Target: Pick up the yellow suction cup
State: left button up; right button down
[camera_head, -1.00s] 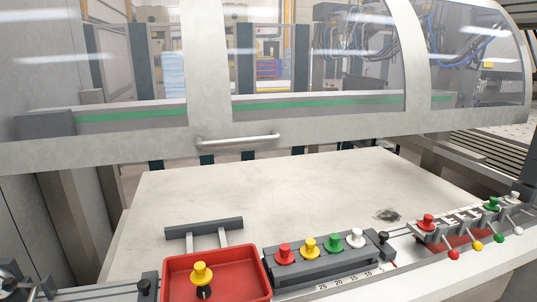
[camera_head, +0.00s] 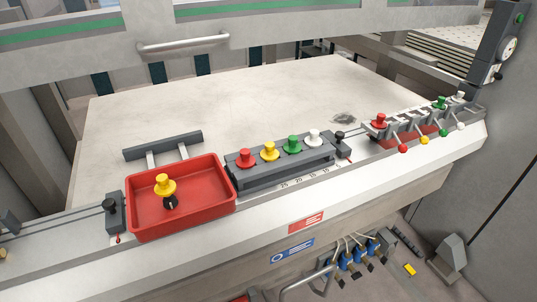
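A yellow suction cup (camera_head: 165,184) with a dark lower end (camera_head: 170,202) stands in the red tray (camera_head: 222,205) at the left of the machine's front ledge. Another yellow suction cup (camera_head: 269,151) sits in the grey rack (camera_head: 290,172) to the right of the tray, between a red cup (camera_head: 245,158) and a green cup (camera_head: 292,145). A white cup (camera_head: 314,138) is at the right end of that rack. Neither of my grippers shows in the head view.
A holder on the right of the ledge has red (camera_head: 379,121), green (camera_head: 439,103) and white (camera_head: 459,97) cups on top and coloured knobs in front. A grey bar (camera_head: 163,145) stands behind the tray. The pale table (camera_head: 220,105) behind is mostly clear. Blue fittings (camera_head: 357,252) hang below the ledge.

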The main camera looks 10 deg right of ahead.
aim_at(270, 153)
jog(key=u, duration=0.3)
jog(key=l+u, duration=0.45)
jog(key=l, duration=0.25)
jog(key=l+u, duration=0.45)
jog(key=l, duration=0.25)
